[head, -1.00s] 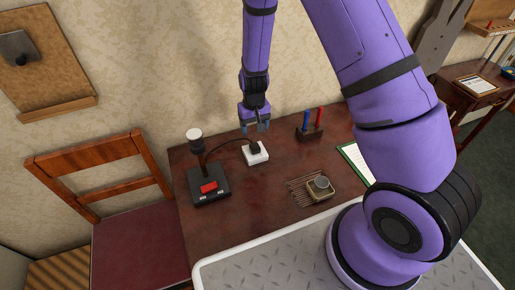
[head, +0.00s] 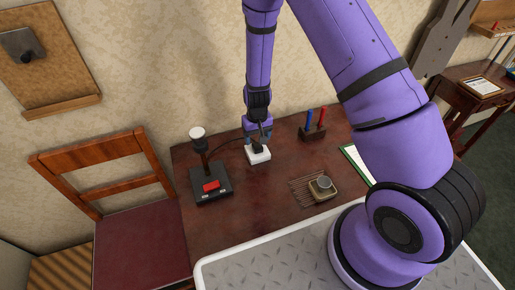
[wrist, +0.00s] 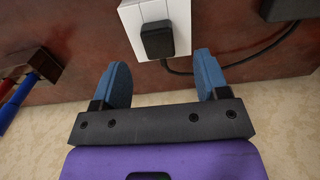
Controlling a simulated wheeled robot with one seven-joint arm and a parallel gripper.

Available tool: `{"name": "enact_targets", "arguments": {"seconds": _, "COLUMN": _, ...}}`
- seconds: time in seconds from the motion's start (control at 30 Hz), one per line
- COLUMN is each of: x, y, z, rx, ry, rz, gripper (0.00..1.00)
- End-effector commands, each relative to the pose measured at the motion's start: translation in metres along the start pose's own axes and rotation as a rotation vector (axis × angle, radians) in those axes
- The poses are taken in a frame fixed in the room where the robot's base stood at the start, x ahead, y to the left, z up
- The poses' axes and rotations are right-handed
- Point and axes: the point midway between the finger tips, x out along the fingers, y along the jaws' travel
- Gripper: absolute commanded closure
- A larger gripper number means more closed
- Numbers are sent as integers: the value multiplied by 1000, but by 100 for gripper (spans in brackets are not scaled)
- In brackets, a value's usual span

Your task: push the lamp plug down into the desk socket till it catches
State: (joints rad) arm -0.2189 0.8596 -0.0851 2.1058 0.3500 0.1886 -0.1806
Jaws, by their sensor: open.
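The desk socket is a white block (head: 259,158) on the dark red-brown desk, and it also shows at the top of the wrist view (wrist: 130,14). The black lamp plug (wrist: 157,40) sits at the socket's top face, with its cord running off to the right in the wrist view. I cannot tell how deep it is seated. My gripper (wrist: 161,80) is open, its blue fingers apart and empty. In the head view the gripper (head: 257,136) is low over the socket, close to the plug (head: 258,147). The lamp (head: 208,175) has a black base, a red switch and a white bulb.
A holder with a blue and a red tool (head: 313,132) stands right of the socket. A chair (head: 134,214) stands left of the desk.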

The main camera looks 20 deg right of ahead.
Motion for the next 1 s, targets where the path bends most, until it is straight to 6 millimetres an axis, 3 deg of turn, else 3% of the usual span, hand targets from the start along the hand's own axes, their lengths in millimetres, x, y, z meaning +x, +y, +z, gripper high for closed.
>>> {"name": "enact_targets", "arguments": {"seconds": 0.17, "x": 9, "y": 1, "z": 0, "rx": 1, "ry": -3, "rz": 0, "gripper": 32}}
{"name": "enact_targets", "arguments": {"seconds": 0.5, "x": 48, "y": 2, "z": 0, "rx": 0, "ry": -2, "rz": 0, "gripper": 32}}
{"name": "enact_targets", "arguments": {"seconds": 0.93, "x": 52, "y": 2, "z": -1, "rx": 0, "ry": -1, "rz": 0, "gripper": 32}}
{"name": "enact_targets", "arguments": {"seconds": 1.0, "x": 52, "y": 2, "z": -1, "rx": 0, "ry": -1, "rz": 0, "gripper": 48}}
